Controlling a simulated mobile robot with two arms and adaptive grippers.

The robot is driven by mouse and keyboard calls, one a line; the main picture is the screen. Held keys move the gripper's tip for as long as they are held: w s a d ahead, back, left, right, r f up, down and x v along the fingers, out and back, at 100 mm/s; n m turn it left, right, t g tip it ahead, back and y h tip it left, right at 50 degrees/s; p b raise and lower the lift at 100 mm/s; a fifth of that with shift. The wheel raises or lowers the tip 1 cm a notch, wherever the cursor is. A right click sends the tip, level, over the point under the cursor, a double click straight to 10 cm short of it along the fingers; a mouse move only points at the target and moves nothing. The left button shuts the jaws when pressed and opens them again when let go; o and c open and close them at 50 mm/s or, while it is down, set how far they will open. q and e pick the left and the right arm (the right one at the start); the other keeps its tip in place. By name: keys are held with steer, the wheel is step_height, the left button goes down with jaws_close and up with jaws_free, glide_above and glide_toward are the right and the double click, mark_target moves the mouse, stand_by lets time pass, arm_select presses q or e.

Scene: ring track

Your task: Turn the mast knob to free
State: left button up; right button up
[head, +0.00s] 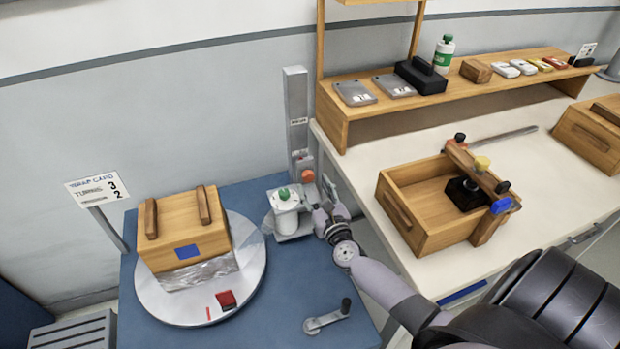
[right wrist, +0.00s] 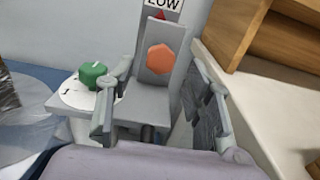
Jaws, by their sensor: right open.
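The mast (head: 296,110) is a grey upright post at the back edge of the blue platform. Its orange knob (head: 308,176) sits low on the mast; in the right wrist view it is a hexagonal orange knob (right wrist: 160,59) on a grey carriage, with a red pointer and a partly cut-off "LOW" label above. My right gripper (head: 318,200) is open just below and right of the knob. In the right wrist view its two fingers (right wrist: 163,80) stand apart on either side of the knob's line, apparently touching nothing. My left gripper is not in view.
A white roll with a green knob (head: 284,193) stands close left of my right gripper. A turntable (head: 252,270) bears a wooden crate (head: 180,235). A crank (head: 328,317) is in front. The workbench (head: 365,190), with an open wooden box (head: 405,205), is to the right.

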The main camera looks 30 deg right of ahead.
mark_target(309, 179)
steer(key=x, duration=0.2)
steer(key=shift+w, duration=0.4)
steer(key=shift+w+d, duration=0.15)
steer(key=shift+w, duration=0.15)
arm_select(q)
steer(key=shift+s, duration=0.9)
arm_select(e)
steer(key=shift+w, duration=0.15)
steer(key=shift+c, duration=0.3)
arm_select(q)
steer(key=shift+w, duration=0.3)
arm_select(e)
jaws_close()
